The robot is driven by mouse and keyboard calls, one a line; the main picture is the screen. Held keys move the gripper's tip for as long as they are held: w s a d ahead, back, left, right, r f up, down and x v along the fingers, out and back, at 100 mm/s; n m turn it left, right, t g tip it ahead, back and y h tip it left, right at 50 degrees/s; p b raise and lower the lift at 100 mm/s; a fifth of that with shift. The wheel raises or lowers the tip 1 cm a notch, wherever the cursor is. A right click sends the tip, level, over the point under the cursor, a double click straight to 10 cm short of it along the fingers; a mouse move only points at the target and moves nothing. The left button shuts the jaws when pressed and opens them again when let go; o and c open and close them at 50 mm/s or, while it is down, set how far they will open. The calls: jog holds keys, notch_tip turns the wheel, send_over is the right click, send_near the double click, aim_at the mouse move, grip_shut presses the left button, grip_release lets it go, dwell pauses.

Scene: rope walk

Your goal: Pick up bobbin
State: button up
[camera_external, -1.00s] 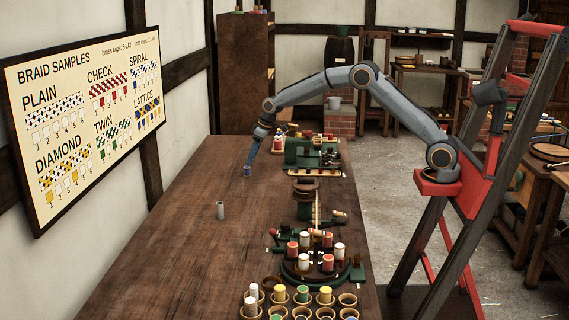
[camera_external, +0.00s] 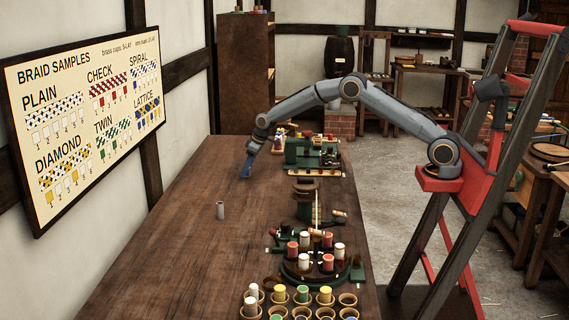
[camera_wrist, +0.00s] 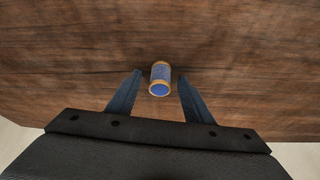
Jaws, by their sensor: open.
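A blue bobbin with tan ends (camera_wrist: 160,80) stands on the wooden table, seen in the wrist view between the tips of my gripper (camera_wrist: 160,75). The two blue fingers are open, one on each side of the bobbin, with a gap visible on both sides. In the external view my gripper (camera_external: 246,172) reaches down to the tabletop near the far end of the table. There the fingers hide most or all of the bobbin.
A grey cylinder (camera_external: 220,210) stands alone on the table (camera_external: 170,250). A green machine (camera_external: 305,152) stands right of my gripper. A round stand with red and white bobbins (camera_external: 310,270) and several cups (camera_external: 325,298) line the right edge. The left of the table is clear.

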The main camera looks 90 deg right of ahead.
jog(key=c, duration=1.1)
jog(key=shift+r, duration=0.1)
